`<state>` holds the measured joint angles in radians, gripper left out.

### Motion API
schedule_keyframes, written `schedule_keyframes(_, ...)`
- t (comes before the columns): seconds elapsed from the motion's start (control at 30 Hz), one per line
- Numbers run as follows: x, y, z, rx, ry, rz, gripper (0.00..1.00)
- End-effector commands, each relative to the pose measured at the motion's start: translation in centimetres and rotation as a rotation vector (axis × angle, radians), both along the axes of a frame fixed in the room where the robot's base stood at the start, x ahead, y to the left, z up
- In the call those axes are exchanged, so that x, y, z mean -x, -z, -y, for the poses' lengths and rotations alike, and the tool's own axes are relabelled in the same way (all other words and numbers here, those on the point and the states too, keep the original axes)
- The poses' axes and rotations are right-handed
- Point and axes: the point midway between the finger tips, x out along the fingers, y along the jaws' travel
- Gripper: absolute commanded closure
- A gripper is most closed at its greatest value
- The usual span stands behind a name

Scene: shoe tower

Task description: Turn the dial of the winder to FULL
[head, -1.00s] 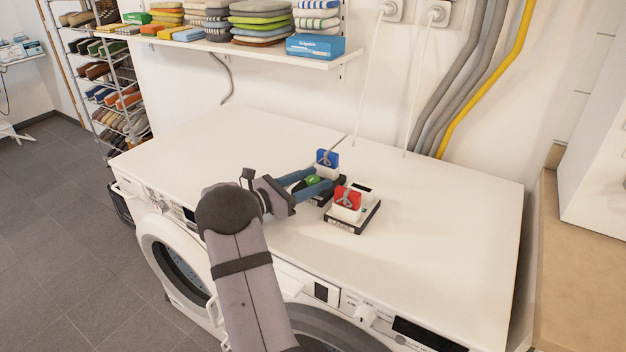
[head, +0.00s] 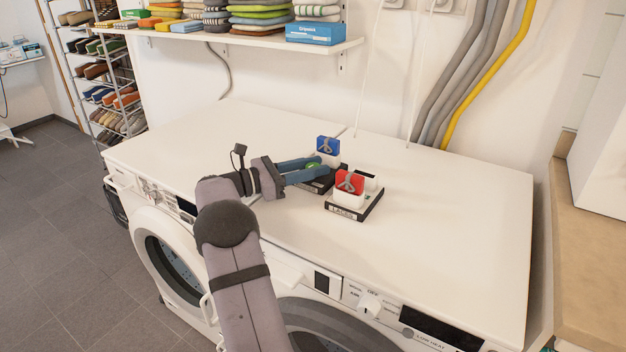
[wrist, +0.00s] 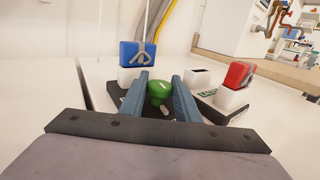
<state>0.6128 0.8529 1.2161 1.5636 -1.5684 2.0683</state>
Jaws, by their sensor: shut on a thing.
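A green dial (wrist: 159,90) with a pale mark on top sits on a dark base (wrist: 125,102), in front of a white holder (wrist: 131,74) with a blue block (wrist: 137,54). My gripper (wrist: 160,92) is shut on the green dial, one blue-grey finger on each side. In the head view my gripper (head: 318,169) reaches in from the left, and the dial (head: 313,166) is partly covered by the fingers. No FULL marking is readable, so I cannot tell the dial's setting.
A second dark base (head: 354,208) with a white holder and red block (head: 349,182) stands close to the right of my gripper. The washer tops (head: 450,215) are otherwise clear. A shelf (head: 260,40) with folded cloths and a blue box (head: 315,33) is on the wall behind.

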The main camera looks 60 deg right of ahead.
Motion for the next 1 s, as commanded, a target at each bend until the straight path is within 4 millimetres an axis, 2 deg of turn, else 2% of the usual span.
schedule_keyframes(0.5,-0.12,-0.31,0.11,0.005,0.162,0.002,0.93)
schedule_keyframes(0.97,0.07,-0.34,-0.07,0.002,0.192,0.006,0.93)
schedule_keyframes(1.0,0.08,-0.33,-0.08,0.001,0.192,0.007,0.68)
